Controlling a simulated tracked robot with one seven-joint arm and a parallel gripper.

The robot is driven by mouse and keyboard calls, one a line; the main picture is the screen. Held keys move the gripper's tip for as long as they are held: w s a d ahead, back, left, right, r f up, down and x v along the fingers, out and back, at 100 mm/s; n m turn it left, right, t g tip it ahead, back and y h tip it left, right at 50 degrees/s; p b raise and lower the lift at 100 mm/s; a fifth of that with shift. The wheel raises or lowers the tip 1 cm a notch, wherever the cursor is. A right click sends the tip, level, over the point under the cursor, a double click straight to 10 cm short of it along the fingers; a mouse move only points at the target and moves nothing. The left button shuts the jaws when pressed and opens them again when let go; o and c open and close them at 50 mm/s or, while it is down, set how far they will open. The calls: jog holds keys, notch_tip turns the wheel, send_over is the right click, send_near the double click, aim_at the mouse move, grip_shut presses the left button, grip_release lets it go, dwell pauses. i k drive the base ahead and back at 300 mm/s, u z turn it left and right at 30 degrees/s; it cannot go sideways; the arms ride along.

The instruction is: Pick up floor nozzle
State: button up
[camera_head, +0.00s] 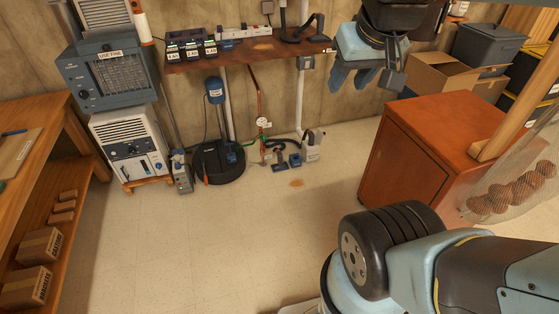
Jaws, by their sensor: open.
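A small dark blue, flat piece that looks like the floor nozzle (279,167) lies on the tiled floor near the back wall. A dark hose curls just behind it. A similar dark piece lies close to its right, and at this size I cannot tell whether the two are joined. My gripper (366,78) hangs at the upper right, pointing down. It is open with nothing between its fingers. It is well above the floor and apart from the nozzle.
A grey-white container (313,147) stands right of the nozzle. A round black pit or lid with a blue pump (215,92) is to its left. A wall shelf (250,53) overhangs the area. A red-brown cabinet (410,150) stands right. The middle floor is clear.

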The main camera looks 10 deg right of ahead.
aim_at(281, 165)
jog(key=u, duration=0.3)
jog(key=i, duration=1.25)
jog(key=z, duration=0.25)
